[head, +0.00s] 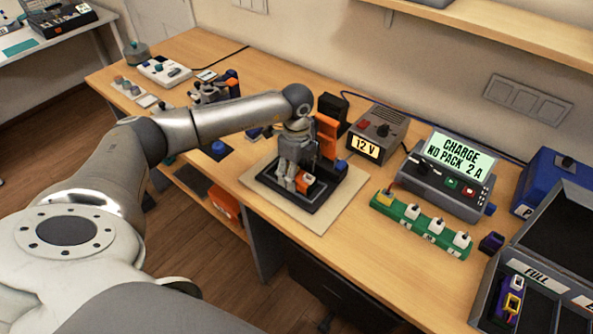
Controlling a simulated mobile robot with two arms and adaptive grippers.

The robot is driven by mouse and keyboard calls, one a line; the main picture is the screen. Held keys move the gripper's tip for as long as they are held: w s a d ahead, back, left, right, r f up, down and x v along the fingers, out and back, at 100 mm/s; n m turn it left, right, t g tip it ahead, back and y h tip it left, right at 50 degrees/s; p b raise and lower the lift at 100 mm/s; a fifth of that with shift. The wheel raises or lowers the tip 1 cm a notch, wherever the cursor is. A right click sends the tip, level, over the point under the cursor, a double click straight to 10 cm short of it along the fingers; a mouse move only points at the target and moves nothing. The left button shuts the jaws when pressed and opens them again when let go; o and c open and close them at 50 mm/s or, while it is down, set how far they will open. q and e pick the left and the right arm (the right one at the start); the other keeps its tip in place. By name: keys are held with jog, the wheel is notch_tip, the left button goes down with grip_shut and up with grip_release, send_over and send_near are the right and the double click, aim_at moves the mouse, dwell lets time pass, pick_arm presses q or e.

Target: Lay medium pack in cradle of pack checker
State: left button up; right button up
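My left gripper (291,184) points down over a black tray-like fixture (318,212) on a beige mat. A small orange and white part (306,181) is right beside its fingers; I cannot tell whether they hold it. A small dark purple block (491,243) sits on the table near the case. I cannot tell which is the medium pack. No cradle of a pack checker can be clearly made out. My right gripper is out of view.
A charger (447,188) reads "CHARGE NO PACK 2 A". A 12 V box (374,138), a green strip with several plugs (422,225) and a blue box (552,172) crowd the right. The front table strip right of the mat is clear.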

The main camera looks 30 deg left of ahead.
pick_arm(q)
jog(key=shift+r, duration=0.3)
jog(key=shift+w+r, duration=0.1)
jog(key=shift+r, duration=0.25)
notch_tip(320, 180, up, 5)
jog(key=shift+r+b, duration=0.2)
jog(key=shift+b, duration=0.75)
jog(key=shift+r, duration=0.55)
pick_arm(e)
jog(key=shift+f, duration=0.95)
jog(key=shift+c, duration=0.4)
